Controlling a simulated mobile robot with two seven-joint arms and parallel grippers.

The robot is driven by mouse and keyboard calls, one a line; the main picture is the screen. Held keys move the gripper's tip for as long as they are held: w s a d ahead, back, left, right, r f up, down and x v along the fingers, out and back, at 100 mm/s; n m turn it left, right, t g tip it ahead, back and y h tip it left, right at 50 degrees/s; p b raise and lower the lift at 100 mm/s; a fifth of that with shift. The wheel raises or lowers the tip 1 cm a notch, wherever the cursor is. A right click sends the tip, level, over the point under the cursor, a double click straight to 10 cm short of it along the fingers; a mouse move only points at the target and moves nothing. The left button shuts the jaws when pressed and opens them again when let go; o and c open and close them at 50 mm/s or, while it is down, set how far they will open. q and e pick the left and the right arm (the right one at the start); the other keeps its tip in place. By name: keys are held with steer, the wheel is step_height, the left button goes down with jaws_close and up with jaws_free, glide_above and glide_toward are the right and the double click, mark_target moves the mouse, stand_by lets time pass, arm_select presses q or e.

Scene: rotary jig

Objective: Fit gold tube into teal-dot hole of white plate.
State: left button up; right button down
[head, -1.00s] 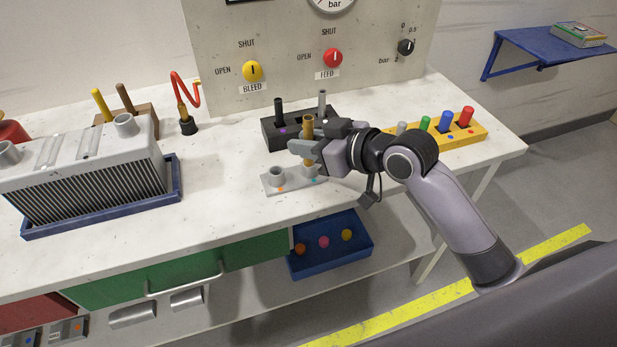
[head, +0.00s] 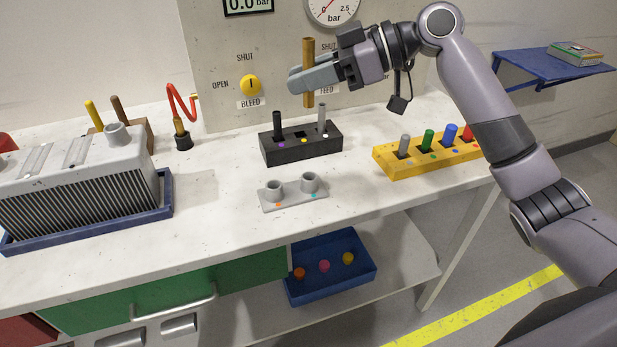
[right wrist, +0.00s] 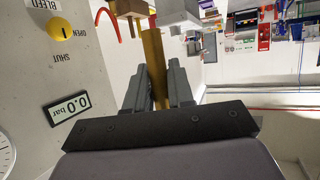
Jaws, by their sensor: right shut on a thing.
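My right gripper (head: 312,78) is shut on the gold tube (head: 308,47) and holds it upright, high above the bench in front of the panel. In the right wrist view the gold tube (right wrist: 154,62) shows between the two fingers of my right gripper (right wrist: 158,85). The white plate (head: 294,200) lies on the bench below, with two raised round sockets. The left socket (head: 274,188) has an orange dot, and the right socket (head: 310,181) has a teal dot (head: 313,196). Both sockets look empty. My left gripper is not in view.
A black block (head: 290,151) with a black and a grey tube stands behind the plate. A yellow rack (head: 400,168) with coloured tubes stands to the right. A finned grey unit (head: 80,190) in a blue tray fills the left. Bench around the plate is clear.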

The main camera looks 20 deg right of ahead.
step_height(320, 180, down, 18)
steer(key=shift+r, duration=0.1)
stand_by(0.4)
steer(key=shift+f, duration=0.25)
steer(key=c, duration=1)
jaws_free()
steer(key=shift+r, duration=0.1)
steer(key=shift+r, duration=0.1)
steer(key=b+v, duration=0.1)
steer(key=v, duration=1.1)
